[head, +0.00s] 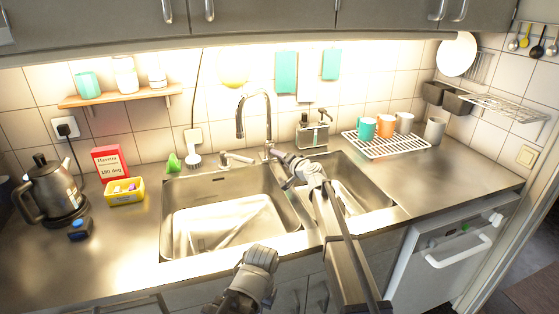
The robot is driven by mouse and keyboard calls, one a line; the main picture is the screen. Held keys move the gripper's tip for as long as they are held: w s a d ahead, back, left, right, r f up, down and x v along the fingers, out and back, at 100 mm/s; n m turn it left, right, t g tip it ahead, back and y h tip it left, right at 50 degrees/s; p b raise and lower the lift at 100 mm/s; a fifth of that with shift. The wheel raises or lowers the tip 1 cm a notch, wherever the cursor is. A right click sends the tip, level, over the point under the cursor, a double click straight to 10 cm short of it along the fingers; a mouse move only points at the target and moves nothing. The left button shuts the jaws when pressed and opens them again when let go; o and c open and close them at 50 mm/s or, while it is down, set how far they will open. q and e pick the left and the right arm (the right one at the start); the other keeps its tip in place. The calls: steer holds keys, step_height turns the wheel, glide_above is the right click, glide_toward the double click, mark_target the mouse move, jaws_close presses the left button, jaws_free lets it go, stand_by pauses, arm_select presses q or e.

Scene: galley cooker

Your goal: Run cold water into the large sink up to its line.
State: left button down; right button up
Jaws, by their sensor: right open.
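The large sink (178,192) is the left basin of the steel counter. Bright reflections cover its floor, and I cannot make out water or a fill line in it. The curved tap (239,122) stands behind the basins, with its spout over the large sink and no visible stream. My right gripper (277,156) is open beside the tap's base, where the lever is; the arm crosses in front of the smaller right basin (362,190). I cannot tell whether it touches the lever. My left gripper (257,262) is low at the front edge, its fingers unclear.
A short fitting (236,158) and a brush (193,158) are behind the large sink. A soap bottle caddy (312,132) stands right of the tap. A rack (388,145) with several mugs is at right. A kettle (52,190), red box (110,163) and yellow tub (124,191) are at left.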

jaws_close()
stand_by(0.4)
stand_by(1.0)
